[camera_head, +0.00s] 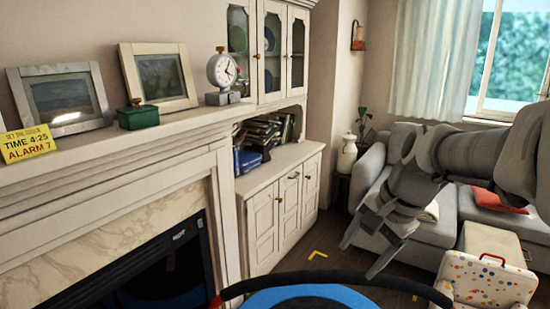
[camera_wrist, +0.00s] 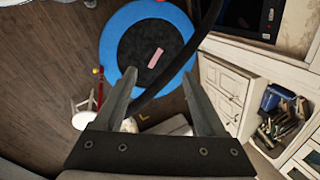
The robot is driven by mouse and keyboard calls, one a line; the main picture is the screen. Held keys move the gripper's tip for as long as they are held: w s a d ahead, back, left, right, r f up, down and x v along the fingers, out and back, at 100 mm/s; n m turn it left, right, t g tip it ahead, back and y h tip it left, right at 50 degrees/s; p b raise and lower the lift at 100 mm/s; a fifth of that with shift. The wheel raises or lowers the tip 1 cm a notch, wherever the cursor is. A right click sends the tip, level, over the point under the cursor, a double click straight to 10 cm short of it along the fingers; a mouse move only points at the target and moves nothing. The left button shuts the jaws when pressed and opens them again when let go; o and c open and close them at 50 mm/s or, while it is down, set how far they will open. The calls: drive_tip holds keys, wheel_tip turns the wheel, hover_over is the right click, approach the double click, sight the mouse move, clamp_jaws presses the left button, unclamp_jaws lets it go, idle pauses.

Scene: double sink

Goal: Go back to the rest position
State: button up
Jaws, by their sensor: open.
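My gripper (camera_head: 360,256) hangs at the end of my arm on the right side of the head view, fingers pointing down and left. It is in the air in front of the grey sofa (camera_head: 458,215). In the wrist view my gripper (camera_wrist: 160,82) shows two fingers spread well apart with nothing held between them. Beyond the fingers are the wooden floor and a round black mat with a blue rim (camera_wrist: 117,88). A small pink object (camera_wrist: 155,58) lies on that mat.
A white mantel at left bears picture frames, a small green box (camera_head: 138,116), a clock (camera_head: 222,75) and a yellow sign (camera_head: 27,145). A dark curved bar (camera_head: 335,279) crosses above the blue-rimmed mat. A spotted case (camera_head: 490,280) stands at lower right.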

drive_tip(key=s+a+f+n+t+h, duration=0.1)
drive_tip(key=s+a+n+t+h, duration=0.1)
drive_tip(key=s+n, duration=0.9)
drive_tip(key=s, duration=0.3)
drive_tip(key=shift+s+t+h, duration=0.3)
drive_tip(key=shift+s, duration=0.1)
drive_tip(key=shift+d, duration=0.15)
idle(0.8)
